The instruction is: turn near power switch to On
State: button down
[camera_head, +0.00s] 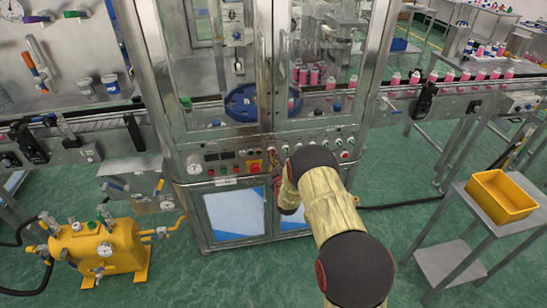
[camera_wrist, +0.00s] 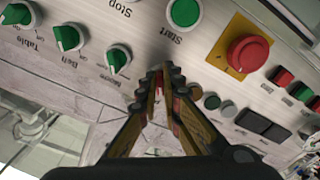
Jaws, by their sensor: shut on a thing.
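The steel control panel (camera_head: 205,181) spans the front of the glass-doored machine (camera_head: 160,100). In the wrist view, where the lettering is upside down, my gripper (camera_wrist: 163,75) is close in front of the panel. Its fingers converge on something mostly hidden between them; a little red and white shows there. I cannot tell for certain whether this is the near power switch. In the head view my arm hides the fingertips.
A green Start button (camera_wrist: 184,12), a white Stop button (camera_wrist: 146,2) and a red emergency button (camera_wrist: 247,54) on yellow are near the gripper. A yellow tank (camera_head: 90,250) stands left on the floor. A yellow bin (camera_head: 500,195) sits on a cart at right. Conveyors flank the machine.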

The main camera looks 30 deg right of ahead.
jog(key=shift+m, duration=0.3)
jog(key=m+b, duration=0.7)
jog(key=m, duration=0.4)
jog(key=shift+a, duration=0.2)
jog(key=shift+m, duration=0.3)
jog(key=c, duration=2)
grip_release()
jog(key=v, duration=1.2)
